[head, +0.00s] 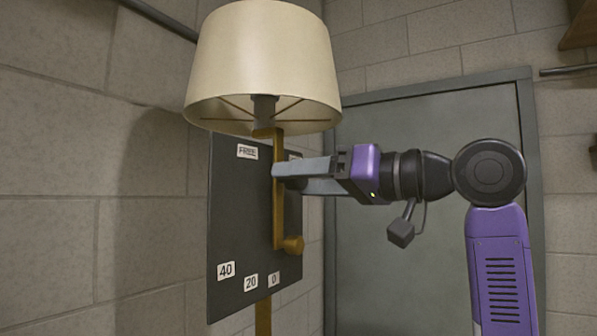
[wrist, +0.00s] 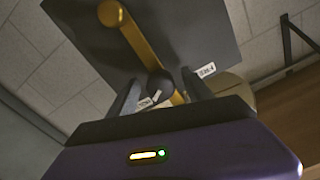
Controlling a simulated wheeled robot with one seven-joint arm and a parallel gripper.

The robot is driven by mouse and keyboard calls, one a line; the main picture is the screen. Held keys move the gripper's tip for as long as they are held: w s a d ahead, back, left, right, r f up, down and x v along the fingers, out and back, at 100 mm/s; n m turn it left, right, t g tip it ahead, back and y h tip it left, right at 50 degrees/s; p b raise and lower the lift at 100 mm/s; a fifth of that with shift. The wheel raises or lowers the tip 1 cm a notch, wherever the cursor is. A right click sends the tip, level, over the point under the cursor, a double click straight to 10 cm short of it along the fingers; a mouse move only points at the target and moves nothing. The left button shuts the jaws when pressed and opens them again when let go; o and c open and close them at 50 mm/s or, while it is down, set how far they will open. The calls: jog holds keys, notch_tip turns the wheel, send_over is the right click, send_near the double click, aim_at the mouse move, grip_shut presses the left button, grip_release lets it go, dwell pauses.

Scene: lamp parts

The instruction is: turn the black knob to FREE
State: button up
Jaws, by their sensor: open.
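The black knob (wrist: 160,84) is a dark round piece between my two fingers in the wrist view, in front of the brass bar; whether the fingers touch it is unclear. In the head view it is mostly hidden by my fingers, and its setting cannot be read. It is by the dark panel (head: 235,220), which has a white FREE label (head: 247,152) at its upper left. Another small label (head: 295,156), partly hidden, is at the upper right. My gripper (head: 284,176) is open, reaching in from the right at the upper part of the panel.
A brass bar (head: 278,220) runs down the panel to a brass end knob (head: 293,244). Labels 40 (head: 226,270), 20 (head: 251,283) and 0 (head: 274,279) are along the bottom. A cream lampshade (head: 265,60) hangs just above my gripper. A grey door (head: 430,260) is behind.

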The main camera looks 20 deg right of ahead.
jog(key=shift+w+a, duration=0.25)
jog(key=shift+w, duration=0.05)
grip_shut()
